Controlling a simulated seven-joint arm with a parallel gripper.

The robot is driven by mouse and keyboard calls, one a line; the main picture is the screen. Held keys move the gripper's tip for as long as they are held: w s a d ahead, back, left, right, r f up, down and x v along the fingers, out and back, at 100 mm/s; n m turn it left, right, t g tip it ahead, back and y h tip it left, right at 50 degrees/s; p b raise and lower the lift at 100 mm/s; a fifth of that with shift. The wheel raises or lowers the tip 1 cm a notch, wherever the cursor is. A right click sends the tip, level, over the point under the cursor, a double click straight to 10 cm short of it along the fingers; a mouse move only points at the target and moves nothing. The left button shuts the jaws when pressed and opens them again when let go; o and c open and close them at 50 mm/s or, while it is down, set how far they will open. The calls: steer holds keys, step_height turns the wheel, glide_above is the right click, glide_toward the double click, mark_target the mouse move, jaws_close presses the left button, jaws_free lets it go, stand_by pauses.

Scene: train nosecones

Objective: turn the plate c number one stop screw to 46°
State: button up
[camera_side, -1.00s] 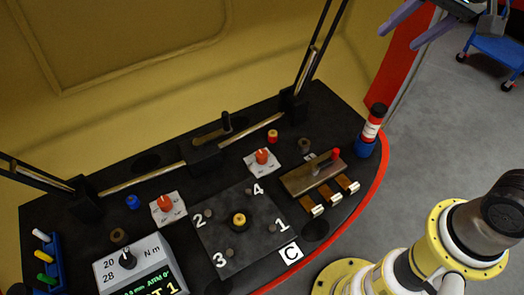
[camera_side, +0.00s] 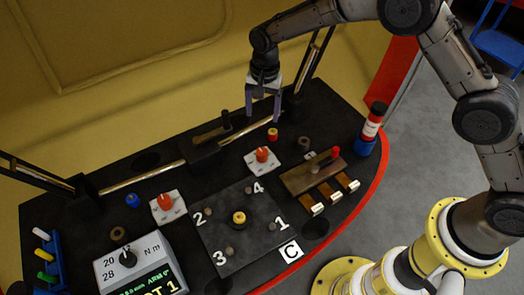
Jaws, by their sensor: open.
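Plate C (camera_side: 215,232) is a dark square plate with a white C label (camera_side: 291,251) at its lower right corner. Its corners carry the white numbers 1 to 4, each beside a small grey screw. The number one screw (camera_side: 272,226) is at the plate's right corner, beside the 1. The screw's angle is too small to read. My gripper (camera_side: 263,118) points down, open and empty, high above the back of the table, behind plate C and apart from it.
A red-knobbed white block (camera_side: 262,160) and another (camera_side: 167,207) flank the plate. A brown fixture with a red-tipped lever (camera_side: 315,174) stands to the right. A display box (camera_side: 135,264) is at front left. A red-and-white bottle (camera_side: 373,124) stands at the right edge.

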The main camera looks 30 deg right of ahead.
mark_target(262, 152)
steer(key=shift+g, duration=0.3)
steer(key=f, duration=1.1)
steer(key=s+f, duration=0.1)
steer(key=f, duration=0.4)
steer(key=shift+s+a+f, duration=0.1)
steer(key=shift+a+f, duration=0.05)
steer(key=shift+a, duration=0.25)
jaws_close()
